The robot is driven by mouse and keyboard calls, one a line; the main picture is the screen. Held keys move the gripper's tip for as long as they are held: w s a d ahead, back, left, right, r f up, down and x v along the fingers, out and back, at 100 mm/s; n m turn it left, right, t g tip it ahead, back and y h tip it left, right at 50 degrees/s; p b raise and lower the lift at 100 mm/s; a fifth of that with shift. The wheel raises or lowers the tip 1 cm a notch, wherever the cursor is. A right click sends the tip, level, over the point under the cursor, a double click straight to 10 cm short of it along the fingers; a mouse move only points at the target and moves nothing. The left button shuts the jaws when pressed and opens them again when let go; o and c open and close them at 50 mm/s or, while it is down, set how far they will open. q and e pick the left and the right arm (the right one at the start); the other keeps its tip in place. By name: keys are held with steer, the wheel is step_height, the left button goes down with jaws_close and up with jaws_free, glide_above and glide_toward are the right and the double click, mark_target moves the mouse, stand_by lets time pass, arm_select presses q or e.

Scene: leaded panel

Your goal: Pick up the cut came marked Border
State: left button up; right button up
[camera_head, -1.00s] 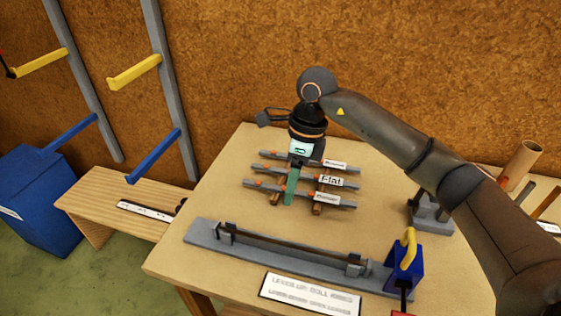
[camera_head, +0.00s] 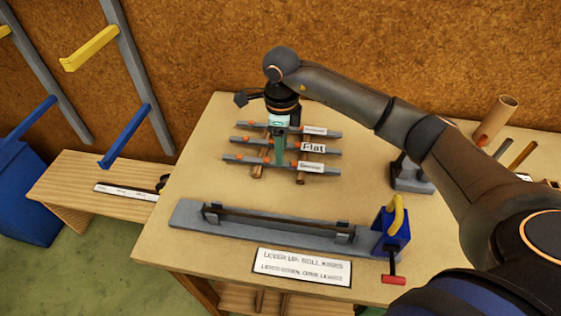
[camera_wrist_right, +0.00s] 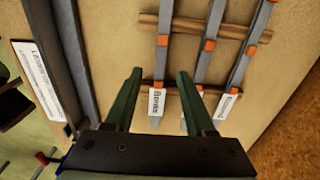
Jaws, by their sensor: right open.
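Three grey cut cames with orange marks and white labels lie side by side on wooden sticks. The middle one (camera_head: 325,150) reads Flat. The nearest came (camera_head: 240,159) has a blurred label (camera_head: 310,167); in the right wrist view its label (camera_wrist_right: 157,101) looks like Border, but is too small to be sure. The far came (camera_head: 250,125) has an unreadable label. My right gripper (camera_head: 279,150) is over the cames, left of their labels. In the right wrist view its green fingers (camera_wrist_right: 160,74) are open and apart, with the leftmost came showing between them. My left gripper is out of view.
A long grey fixture (camera_head: 185,214) with a blue block and yellow lever (camera_head: 397,215) stands along the table's front. A sign (camera_head: 302,266) lies before it. A grey stand (camera_head: 410,176) and cardboard tube (camera_head: 496,120) are at the right. The cames lie close together.

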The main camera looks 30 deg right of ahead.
steer(key=shift+w+a+f, duration=0.1)
steer(key=shift+f, duration=1.8)
jaws_close()
